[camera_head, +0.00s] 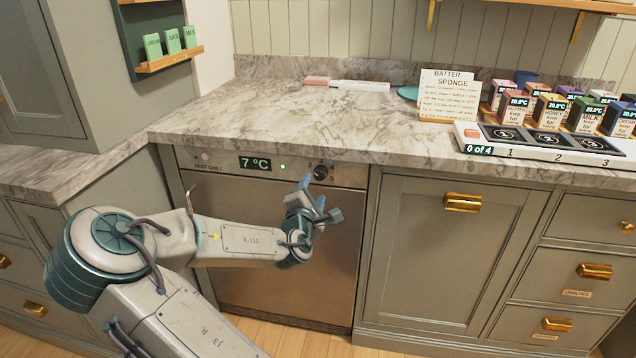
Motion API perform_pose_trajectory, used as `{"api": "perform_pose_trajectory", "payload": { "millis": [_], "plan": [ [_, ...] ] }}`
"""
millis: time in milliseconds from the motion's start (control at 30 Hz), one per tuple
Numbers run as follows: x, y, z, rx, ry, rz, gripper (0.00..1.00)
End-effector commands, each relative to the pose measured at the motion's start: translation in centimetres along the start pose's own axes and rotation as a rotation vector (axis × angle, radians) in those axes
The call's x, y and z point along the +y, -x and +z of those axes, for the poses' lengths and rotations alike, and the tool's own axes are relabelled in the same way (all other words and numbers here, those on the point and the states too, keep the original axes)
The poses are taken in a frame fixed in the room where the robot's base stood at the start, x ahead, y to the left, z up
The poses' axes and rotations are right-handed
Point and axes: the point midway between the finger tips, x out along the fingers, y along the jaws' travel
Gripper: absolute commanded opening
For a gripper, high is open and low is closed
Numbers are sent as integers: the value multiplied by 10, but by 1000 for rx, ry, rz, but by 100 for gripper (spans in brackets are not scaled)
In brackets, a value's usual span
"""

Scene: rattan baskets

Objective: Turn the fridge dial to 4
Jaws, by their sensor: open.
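The fridge (240,270) is a brushed-metal unit under the counter. I cannot tell whether a fingertip touches the dial.
The marble counter (260,110) overhangs just above the fridge panel. A recipe card (448,95), several labelled containers and a tray (535,142) reading "0 of 4" stand at right. A cabinet door with a brass handle (462,203) is right of the fridge.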

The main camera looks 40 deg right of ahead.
Motion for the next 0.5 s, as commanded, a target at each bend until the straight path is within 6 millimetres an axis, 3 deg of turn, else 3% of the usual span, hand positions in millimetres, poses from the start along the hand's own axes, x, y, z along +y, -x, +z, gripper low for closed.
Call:
{"api": "perform_pose_trajectory", "payload": {
  "millis": [200, 500],
  "plan": [
    [-1, -38, 1, -2, -1, 0, 56],
    [-1, -62, 0, 0, -1, -1, 56]
  ]
}}
